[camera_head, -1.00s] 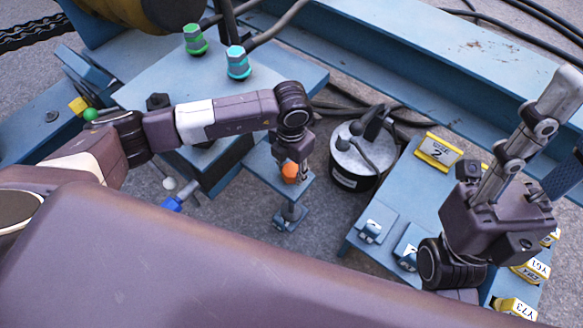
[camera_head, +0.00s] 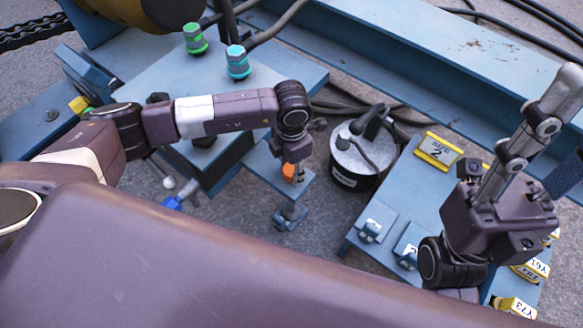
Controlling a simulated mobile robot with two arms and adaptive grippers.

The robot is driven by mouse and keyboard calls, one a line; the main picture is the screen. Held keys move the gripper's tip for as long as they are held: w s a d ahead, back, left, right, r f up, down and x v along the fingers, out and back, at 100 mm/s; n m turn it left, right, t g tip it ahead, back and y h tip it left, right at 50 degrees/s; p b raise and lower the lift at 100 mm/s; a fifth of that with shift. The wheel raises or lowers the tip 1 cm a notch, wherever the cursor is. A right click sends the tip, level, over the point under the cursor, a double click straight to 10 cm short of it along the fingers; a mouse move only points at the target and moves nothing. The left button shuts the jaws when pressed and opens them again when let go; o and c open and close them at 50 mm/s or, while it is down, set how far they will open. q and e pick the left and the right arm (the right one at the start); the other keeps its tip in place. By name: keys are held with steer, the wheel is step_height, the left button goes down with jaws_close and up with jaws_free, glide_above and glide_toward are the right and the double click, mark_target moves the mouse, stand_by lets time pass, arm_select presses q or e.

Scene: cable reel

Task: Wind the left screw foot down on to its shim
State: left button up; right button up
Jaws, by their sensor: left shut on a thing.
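The left screw foot has an orange head (camera_head: 290,172) above a blue bracket arm (camera_head: 264,166). Its lower end (camera_head: 291,211) stands below the bracket, over a small blue plate (camera_head: 283,223) on the ground, which looks like its shim. I cannot tell whether foot and plate touch. My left gripper (camera_head: 291,160) comes down from above and is shut on the orange head, hiding part of it. My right gripper (camera_head: 545,135) is at the right, away from the foot, pointing up; its finger opening is unclear.
A black and white round canister (camera_head: 362,153) with cables stands just right of the foot. Green (camera_head: 194,39) and cyan (camera_head: 238,62) bolts top the blue base.

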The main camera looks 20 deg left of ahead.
mark_target(291, 169)
arm_select(q)
steer(key=o, duration=1.1)
steer(key=shift+o, duration=0.2)
step_height(291, 169, up, 12)
